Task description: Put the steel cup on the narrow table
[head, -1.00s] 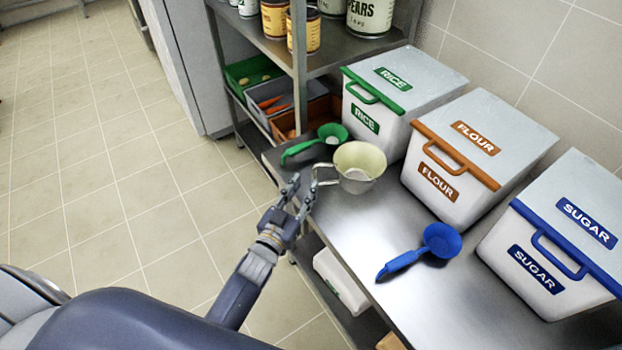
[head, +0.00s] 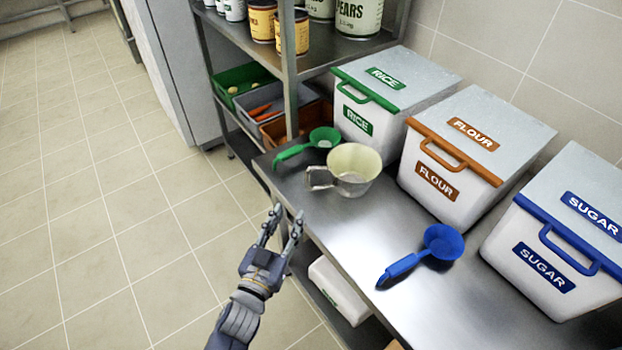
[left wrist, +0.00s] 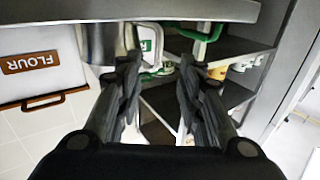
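The steel cup (head: 355,172), pale inside and with a handle on its left, stands upright on the steel table (head: 345,218). My left gripper (head: 286,219) is open and empty in the head view. It is off the table's front edge, below and left of the cup and apart from its handle. In the left wrist view, which is upside down, the cup (left wrist: 96,42) shows beyond the open fingers of my left gripper (left wrist: 160,75). My right gripper is in neither view.
A green scoop (head: 322,138) lies behind the cup and a blue scoop (head: 440,243) to its right. Rice (head: 375,100), flour (head: 455,160) and sugar (head: 545,235) bins line the table's back. A shelf rack (head: 290,70) with cans stands at the far end. Floor is clear at left.

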